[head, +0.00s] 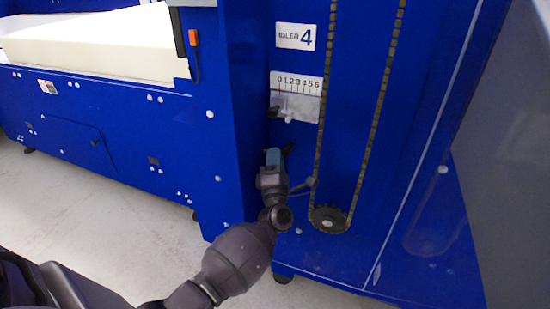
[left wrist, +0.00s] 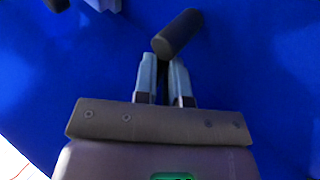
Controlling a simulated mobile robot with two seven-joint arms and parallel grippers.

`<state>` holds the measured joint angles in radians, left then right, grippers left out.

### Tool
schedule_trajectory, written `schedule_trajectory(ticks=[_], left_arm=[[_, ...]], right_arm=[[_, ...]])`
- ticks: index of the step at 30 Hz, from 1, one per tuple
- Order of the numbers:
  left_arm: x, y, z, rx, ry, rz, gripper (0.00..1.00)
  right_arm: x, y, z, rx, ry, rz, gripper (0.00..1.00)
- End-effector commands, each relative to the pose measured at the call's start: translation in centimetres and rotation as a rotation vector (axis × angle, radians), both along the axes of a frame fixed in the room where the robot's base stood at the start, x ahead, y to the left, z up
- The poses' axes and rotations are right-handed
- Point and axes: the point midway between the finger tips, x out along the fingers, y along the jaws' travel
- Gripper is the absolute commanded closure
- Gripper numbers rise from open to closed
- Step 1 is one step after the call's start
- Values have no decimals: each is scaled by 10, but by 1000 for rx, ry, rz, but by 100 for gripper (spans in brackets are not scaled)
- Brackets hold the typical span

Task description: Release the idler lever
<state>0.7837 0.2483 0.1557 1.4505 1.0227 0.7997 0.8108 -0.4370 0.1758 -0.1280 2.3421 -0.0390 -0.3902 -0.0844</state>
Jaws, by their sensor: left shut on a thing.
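The idler lever shows as a dark cylindrical handle (left wrist: 177,34) in the left wrist view, slanting up from between my fingertips. In the head view only a small dark part of the lever (head: 288,148) shows beside my fingertips; the rest is hidden by my gripper. My left gripper (head: 272,156) is in front of the blue machine panel, below the scale plate. Its light blue-grey fingers (left wrist: 163,65) are close together in the left wrist view, shut on the lever. My right gripper is not in view.
A plate marked IDLER 4 (head: 295,37) and a 0–6 scale plate (head: 296,97) with a grey bracket are above my gripper. To its right a chain loop (head: 373,130) runs around a dark sprocket (head: 328,218). A cream foam slab (head: 100,45) lies at upper left.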

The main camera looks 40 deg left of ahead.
Motion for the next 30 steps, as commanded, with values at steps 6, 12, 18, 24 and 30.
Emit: schedule_trajectory(ticks=[6,12,18,24,30], left_arm=[[1,-4,0,5,3,-6,81],[1,-3,1,3,2,-4,63],[0,-2,0,2,2,-2,63],[-11,-10,-8,0,3,-3,63],[-36,-29,-26,0,3,-3,63]], right_arm=[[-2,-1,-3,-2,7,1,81],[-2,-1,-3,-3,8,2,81],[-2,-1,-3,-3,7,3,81],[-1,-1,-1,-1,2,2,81],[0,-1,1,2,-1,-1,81]])
